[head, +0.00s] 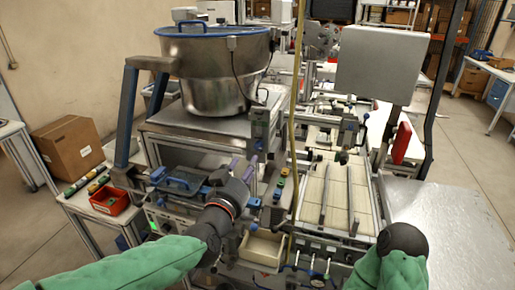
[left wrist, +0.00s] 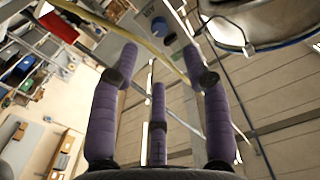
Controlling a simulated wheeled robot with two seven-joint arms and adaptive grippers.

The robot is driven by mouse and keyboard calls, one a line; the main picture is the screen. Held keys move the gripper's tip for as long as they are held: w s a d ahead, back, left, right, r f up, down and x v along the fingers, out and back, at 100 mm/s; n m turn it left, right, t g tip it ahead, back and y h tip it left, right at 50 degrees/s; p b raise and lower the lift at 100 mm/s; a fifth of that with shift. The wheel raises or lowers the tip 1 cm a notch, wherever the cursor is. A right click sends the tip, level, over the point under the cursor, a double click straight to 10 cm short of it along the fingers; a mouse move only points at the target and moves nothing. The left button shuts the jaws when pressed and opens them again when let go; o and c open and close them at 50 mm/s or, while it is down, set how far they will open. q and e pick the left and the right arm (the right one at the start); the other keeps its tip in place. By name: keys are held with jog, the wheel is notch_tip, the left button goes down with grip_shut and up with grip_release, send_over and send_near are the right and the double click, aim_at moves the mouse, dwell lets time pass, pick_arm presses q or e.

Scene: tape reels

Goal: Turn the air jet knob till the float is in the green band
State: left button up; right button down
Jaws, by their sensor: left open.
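My left gripper (head: 243,168) is raised in front of the bowl feeder, with purple fingers pointing away from me. In the left wrist view its three purple fingers (left wrist: 158,75) are spread, with nothing between them. A small upright unit (head: 261,124), possibly the flow meter, is on the feeder stand just beyond the fingers. Its float and green band are too small to make out. Small green, yellow and blue knobs (head: 281,183) stand right of the gripper, apart from it.
The steel bowl feeder (head: 208,75) stands behind the left gripper. A hanging yellow hose (head: 295,95) passes right of the fingers. A red bin (head: 109,201) sits on the left bench, a cream tray (head: 262,248) below. The metal table (head: 455,235) at right is clear.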

aim_at(257, 148)
pick_arm(q)
jog(key=b+x, duration=0.1)
jog(key=x, duration=0.8)
jog(key=shift+w+f, duration=0.15)
grip_shut()
